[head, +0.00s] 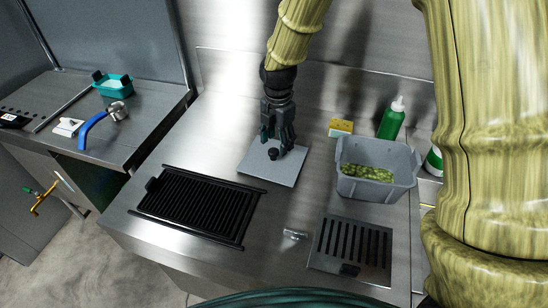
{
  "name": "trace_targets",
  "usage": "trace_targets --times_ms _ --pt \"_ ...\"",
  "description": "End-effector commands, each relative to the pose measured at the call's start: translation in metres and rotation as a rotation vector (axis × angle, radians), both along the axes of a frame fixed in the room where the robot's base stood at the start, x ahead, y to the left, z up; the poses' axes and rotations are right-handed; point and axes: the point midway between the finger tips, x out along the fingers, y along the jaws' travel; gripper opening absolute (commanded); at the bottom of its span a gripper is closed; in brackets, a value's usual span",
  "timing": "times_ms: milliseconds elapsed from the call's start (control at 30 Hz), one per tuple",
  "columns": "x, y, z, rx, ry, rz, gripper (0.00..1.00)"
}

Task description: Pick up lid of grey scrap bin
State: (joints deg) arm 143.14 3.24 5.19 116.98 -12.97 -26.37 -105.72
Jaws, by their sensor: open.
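The grey lid (268,172) is a flat square plate lying on the steel counter, with a small black knob (273,154) near its middle. My gripper (276,143) points down over the lid, with its fingers apart around or beside the knob; I cannot tell whether they touch it. The grey scrap bin (372,185) stands to the right with its top uncovered, and green scraps (367,173) show inside it.
A black ribbed griddle (195,205) lies front left of the lid, and a slotted plate (352,246) lies front right. A yellow sponge (341,127) and a green bottle (391,118) stand behind the bin. A teal container (114,88) is on the left counter.

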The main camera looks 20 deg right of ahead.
Motion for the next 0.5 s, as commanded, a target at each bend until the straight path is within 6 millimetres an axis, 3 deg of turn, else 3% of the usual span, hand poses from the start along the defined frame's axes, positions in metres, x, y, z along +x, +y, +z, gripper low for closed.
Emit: trace_targets --times_ms 133,500 --pt "0.010 0.002 -0.012 -0.001 0.009 0.003 0.56" --pt "0.012 0.005 -0.040 -0.001 0.012 0.004 0.56"
